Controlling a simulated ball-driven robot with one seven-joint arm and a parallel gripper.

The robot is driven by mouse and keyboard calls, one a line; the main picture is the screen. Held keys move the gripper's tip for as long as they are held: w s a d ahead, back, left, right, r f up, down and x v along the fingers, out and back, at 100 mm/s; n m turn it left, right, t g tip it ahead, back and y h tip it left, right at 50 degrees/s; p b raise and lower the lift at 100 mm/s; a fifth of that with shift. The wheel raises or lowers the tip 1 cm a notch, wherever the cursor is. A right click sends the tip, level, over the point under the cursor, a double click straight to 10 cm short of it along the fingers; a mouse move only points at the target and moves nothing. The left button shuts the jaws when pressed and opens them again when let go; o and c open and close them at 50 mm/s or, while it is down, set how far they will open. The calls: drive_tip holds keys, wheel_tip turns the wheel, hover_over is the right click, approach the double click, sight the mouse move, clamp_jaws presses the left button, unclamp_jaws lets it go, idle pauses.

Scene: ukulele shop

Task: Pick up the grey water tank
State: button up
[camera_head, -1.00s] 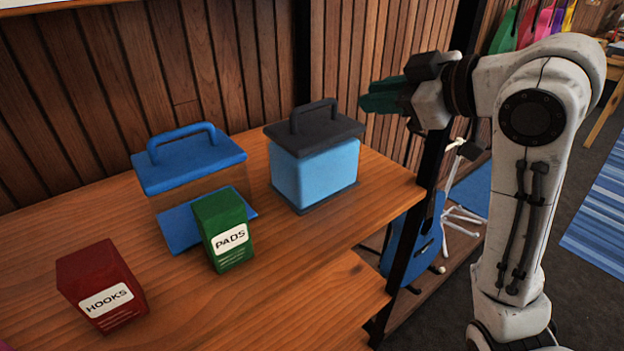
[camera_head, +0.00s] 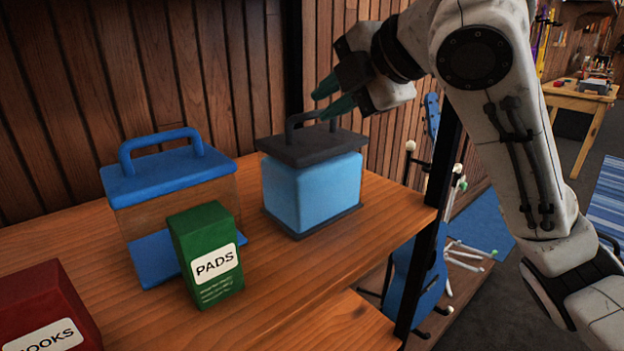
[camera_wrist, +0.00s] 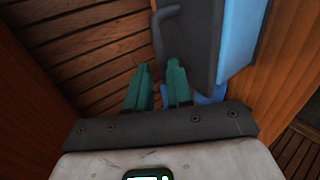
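The grey water tank (camera_head: 312,185) stands upright on the wooden shelf, with a dark grey lid, a handle on top and light blue contents behind clear walls. In the wrist view its grey lid (camera_wrist: 195,40) and handle (camera_wrist: 158,40) lie just beyond the fingers. My gripper (camera_head: 328,99) has green fingers and hovers just above the lid near the handle, partly overlapping it in the head view. The wrist view shows my gripper (camera_wrist: 159,80) open, with a gap between the fingers and nothing held. Whether a finger touches the handle cannot be told.
A similar tank with a blue lid (camera_head: 170,175) stands to the left. A green PADS box (camera_head: 206,255) is in front of it and a red HOOKS box (camera_head: 45,305) at the lower left. A wood-plank wall (camera_head: 200,70) rises behind. A dark post (camera_head: 430,220) stands at the shelf's right edge.

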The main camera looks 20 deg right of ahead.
sight(315, 113)
drive_tip(key=x, duration=0.2)
drive_tip(key=b+x, duration=0.1)
drive_tip(key=x, duration=0.1)
drive_tip(key=shift+w+d+f, duration=0.15)
drive_tip(key=shift+w+f, duration=0.1)
drive_tip(key=shift+f, duration=0.15)
drive_tip(key=shift+w+f, duration=0.2)
drive_tip(key=shift+w, duration=0.3)
drive_tip(key=shift+c, duration=0.4)
clamp_jaws()
drive_tip(key=shift+r, duration=0.1)
idle(0.4)
